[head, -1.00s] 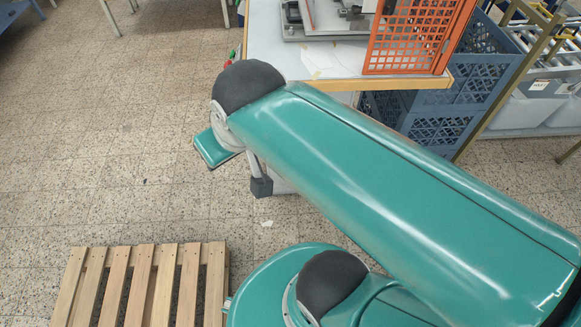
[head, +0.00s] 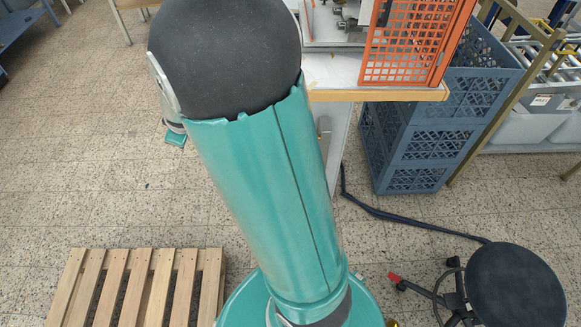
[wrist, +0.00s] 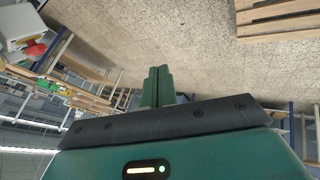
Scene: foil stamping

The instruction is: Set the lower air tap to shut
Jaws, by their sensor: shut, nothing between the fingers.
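I cannot make out the lower air tap for certain in either view. In the wrist view a red knob-like part (wrist: 35,50) sits on a pale grey box at the upper left, with a small green part (wrist: 47,86) below it. I cannot tell whether either is a tap. My gripper (wrist: 157,72) shows in the wrist view with its two green fingers together and empty, well apart from these parts. In the head view my arm covers the left end of the workbench (head: 375,95), and my gripper's fingers are hidden.
A black stool (head: 515,285) stands at the lower right, near a dark hose (head: 400,217). A wooden pallet (head: 140,290) lies at the lower left.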

